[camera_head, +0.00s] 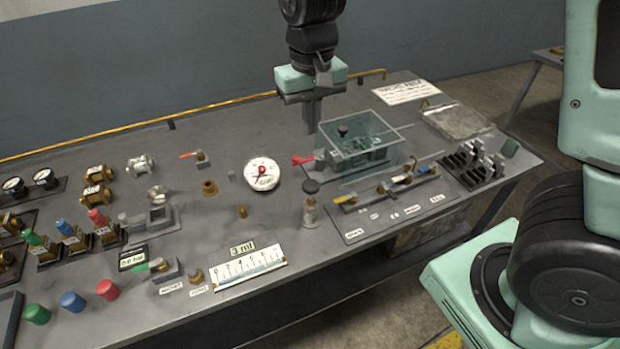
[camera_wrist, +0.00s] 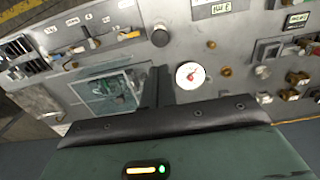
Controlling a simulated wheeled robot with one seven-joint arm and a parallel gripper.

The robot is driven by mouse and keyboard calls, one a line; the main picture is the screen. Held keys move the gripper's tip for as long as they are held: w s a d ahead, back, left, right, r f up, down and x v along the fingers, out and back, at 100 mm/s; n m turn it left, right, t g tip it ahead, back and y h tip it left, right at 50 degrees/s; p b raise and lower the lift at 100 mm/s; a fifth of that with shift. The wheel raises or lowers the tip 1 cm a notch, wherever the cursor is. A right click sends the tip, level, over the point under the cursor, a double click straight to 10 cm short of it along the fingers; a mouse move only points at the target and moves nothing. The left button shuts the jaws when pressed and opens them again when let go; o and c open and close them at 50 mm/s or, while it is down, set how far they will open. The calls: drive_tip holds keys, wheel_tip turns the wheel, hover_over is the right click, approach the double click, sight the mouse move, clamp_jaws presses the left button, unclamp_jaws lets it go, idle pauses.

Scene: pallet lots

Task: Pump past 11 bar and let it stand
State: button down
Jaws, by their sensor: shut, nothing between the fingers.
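My gripper (camera_head: 312,127) is shut and empty, pointing down above the bench beside the clear green-tinted tank (camera_head: 392,131). In the wrist view its fingers (camera_wrist: 159,75) lie between the tank (camera_wrist: 128,82) and the gauge (camera_wrist: 190,76). The round white gauge (camera_head: 262,173) has a red needle; its numbers are too small to read. A black round knob (camera_head: 311,187) tops a pale upright cylinder (camera_head: 310,212), which looks like the hand pump. The knob (camera_wrist: 160,38) stands apart from my fingers. A red lever (camera_head: 302,160) sits at the tank's left side.
A small display (camera_head: 133,259) at the left is hard to read. A ruled panel (camera_head: 250,268) lies at the front. A plate with coloured levers (camera_head: 372,203), black clamps (camera_head: 475,162) and several brass valves (camera_head: 97,174) crowd the bench. A sign (camera_head: 405,92) lies behind the tank.

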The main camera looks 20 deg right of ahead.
sight(312, 185)
drive_tip(key=shift+f, duration=0.1)
wheel_tip(312, 185, down, 14)
drive_tip(key=p, duration=0.3)
idle(0.4)
wheel_tip(312, 185, down, 4)
drive_tip(key=b, duration=0.2)
drive_tip(key=shift+b, duration=0.35)
drive_tip(key=shift+s+r, duration=0.1)
drive_tip(key=shift+r, duration=0.15)
wheel_tip(312, 185, up, 5)
drive_tip(key=p, duration=0.4)
drive_tip(key=shift+r, duration=0.1)
wheel_tip(312, 185, up, 9)
drive_tip(key=b, duration=0.2)
drive_tip(key=shift+b, duration=0.3)
